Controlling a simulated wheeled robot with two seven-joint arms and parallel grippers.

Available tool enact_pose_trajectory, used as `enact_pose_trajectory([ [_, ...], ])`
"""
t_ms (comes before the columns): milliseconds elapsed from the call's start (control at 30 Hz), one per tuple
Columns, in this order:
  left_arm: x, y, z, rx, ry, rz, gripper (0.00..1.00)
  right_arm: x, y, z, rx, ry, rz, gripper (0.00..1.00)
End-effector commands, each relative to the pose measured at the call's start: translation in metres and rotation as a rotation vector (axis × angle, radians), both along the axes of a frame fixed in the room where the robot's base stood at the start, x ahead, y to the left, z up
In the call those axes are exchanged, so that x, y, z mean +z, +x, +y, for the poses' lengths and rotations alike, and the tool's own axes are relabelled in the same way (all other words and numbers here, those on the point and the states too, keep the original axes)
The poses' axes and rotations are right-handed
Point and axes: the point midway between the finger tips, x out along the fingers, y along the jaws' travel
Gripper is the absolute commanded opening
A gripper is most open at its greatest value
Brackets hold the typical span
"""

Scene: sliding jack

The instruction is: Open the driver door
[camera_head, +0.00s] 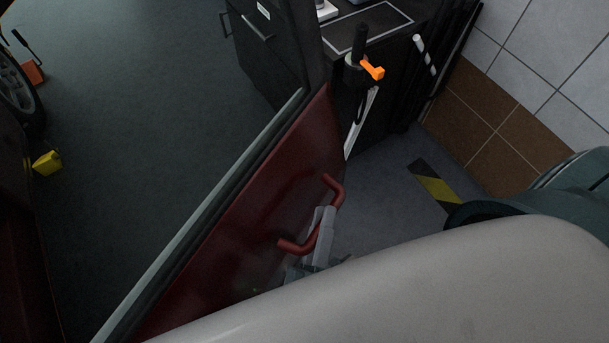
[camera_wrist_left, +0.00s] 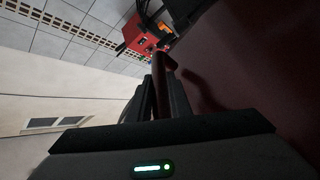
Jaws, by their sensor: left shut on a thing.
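The red driver door (camera_head: 275,170) stands swung out from the car body, which shows dark red at the left edge in the head view. Its red bar handle (camera_head: 333,187) is on the outer face. My left gripper (camera_head: 319,228) is shut on the door handle. In the left wrist view the gripper fingers (camera_wrist_left: 163,95) close around the handle (camera_wrist_left: 166,62), with the dark red door panel (camera_wrist_left: 240,60) to the right. Part of the gripper is hidden behind my pale arm. My right gripper is not in view.
A dark cabinet (camera_head: 262,62) with tools stands beyond the door's far edge. An orange-handled clamp (camera_head: 372,71) is near it. A yellow object (camera_head: 47,162) lies on the floor at left. A tiled wall (camera_head: 545,50) closes the right side. The floor between car and door is open.

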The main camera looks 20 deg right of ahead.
Motion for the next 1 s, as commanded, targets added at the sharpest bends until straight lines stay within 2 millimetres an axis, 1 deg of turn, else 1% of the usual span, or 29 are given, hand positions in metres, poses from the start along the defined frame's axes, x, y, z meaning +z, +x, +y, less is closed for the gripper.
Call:
enact_pose_trajectory([
  [100,-0.0008,-0.0033,-0.0012,-0.004,0.002,0.000,0.00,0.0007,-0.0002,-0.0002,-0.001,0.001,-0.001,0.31],
  [400,-0.0010,-0.0035,-0.0013,-0.004,0.002,0.000,0.00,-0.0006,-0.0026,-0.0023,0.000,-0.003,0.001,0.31],
  [433,-0.0010,-0.0035,-0.0013,-0.004,0.002,0.000,0.23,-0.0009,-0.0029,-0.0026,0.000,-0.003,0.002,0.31],
  [500,-0.0009,-0.0034,-0.0013,-0.004,0.002,0.000,0.36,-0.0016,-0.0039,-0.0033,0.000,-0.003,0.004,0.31],
  [1000,-0.0023,-0.0023,-0.0007,-0.004,0.001,0.001,0.36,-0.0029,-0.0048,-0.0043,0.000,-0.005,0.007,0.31],
])
